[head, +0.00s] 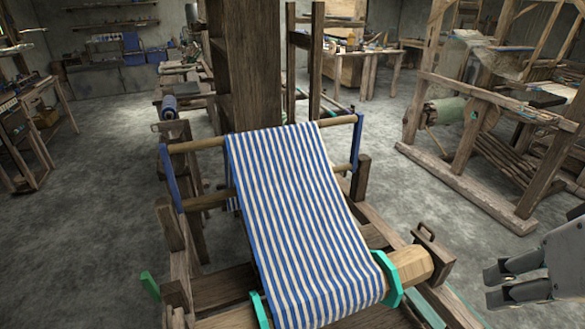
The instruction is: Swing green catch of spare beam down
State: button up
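A small green lever (150,287) sticks up at the left side of the near loom. Green discs (400,283) flank the striped cloth on the front wooden beam. I cannot tell which green part is the catch of the spare beam, nor which beam is the spare one. My gripper (490,286) is at the right edge, to the right of the near loom and apart from it. Its two fingers point left with a gap between them. It is open and empty. The rest of my arm is cut off by the picture edge.
Blue and white striped cloth (295,215) covers the near loom's middle. A thick wooden post (248,70) stands behind it. Another loom (480,110) with a greenish roll stands at the right. Bare floor lies between the two looms and at the left.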

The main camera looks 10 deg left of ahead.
aim_at(145, 279)
jog(key=z, duration=0.9)
jog(key=k+j+z, duration=0.15)
jog(key=k+z, duration=0.7)
jog(key=k+l+z, duration=0.2)
jog(key=k+z, duration=0.2)
jog(key=k, duration=0.2)
jog(key=k+j+z, duration=0.25)
jog(key=k+z, duration=0.25)
jog(key=k+j+z, duration=0.1)
jog(key=k+z, duration=0.9)
jog(key=k+l+z, duration=0.3)
jog(key=z, duration=0.2)
jog(key=k+j+z, duration=0.2)
jog(key=z, duration=0.2)
jog(key=k+z, duration=0.65)
jog(key=z, duration=0.2)
jog(key=k+z, duration=0.3)
jog(key=z, duration=0.15)
jog(key=k+u, duration=0.2)
jog(key=u, duration=4.3)
jog(key=k+l+u, duration=0.1)
jog(key=u, duration=0.25)
